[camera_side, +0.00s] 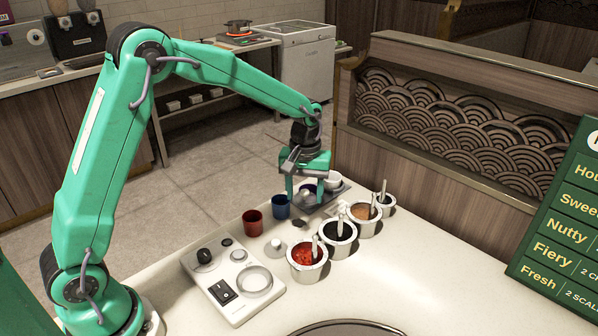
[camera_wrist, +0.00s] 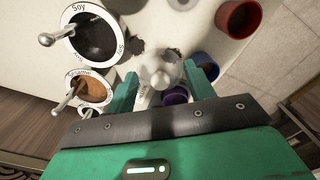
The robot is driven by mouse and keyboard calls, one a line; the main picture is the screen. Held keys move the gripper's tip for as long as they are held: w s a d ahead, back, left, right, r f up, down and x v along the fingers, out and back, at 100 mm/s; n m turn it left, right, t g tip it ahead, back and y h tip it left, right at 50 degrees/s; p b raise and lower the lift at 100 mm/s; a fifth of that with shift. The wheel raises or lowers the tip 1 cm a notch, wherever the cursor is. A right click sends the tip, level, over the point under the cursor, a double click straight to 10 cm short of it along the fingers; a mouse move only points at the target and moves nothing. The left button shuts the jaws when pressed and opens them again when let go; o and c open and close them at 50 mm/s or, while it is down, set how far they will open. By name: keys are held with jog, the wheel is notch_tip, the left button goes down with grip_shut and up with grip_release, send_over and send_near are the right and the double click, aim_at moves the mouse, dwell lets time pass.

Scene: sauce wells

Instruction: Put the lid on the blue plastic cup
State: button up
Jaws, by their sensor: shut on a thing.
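My gripper (camera_side: 305,194) is shut on a pale, translucent round lid with a knob (camera_wrist: 162,77), held between the fingertips in the wrist view. The blue plastic cup (camera_side: 281,207) stands open on the counter, just left of my gripper in the side view. It also shows in the wrist view (camera_wrist: 205,62), beside the right finger and partly hidden by it. The lid is apart from the blue cup, off to one side of its mouth. In the side view my fingers hide much of the lid.
A red cup (camera_side: 252,223) stands left of the blue one. A purple cup (camera_wrist: 176,96) is partly hidden beneath my gripper. Sauce wells with ladles (camera_side: 337,238) line the right. A grey tray (camera_side: 325,201) lies behind, and a control panel (camera_side: 232,283) in front.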

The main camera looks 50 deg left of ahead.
dwell(0.4)
jog(key=a+r, duration=0.2)
jog(key=a, duration=0.7)
jog(key=shift+f, duration=0.1)
jog(key=shift+f, duration=3)
jog(key=shift+f, duration=0.2)
dwell(0.4)
jog(key=o, duration=1.5)
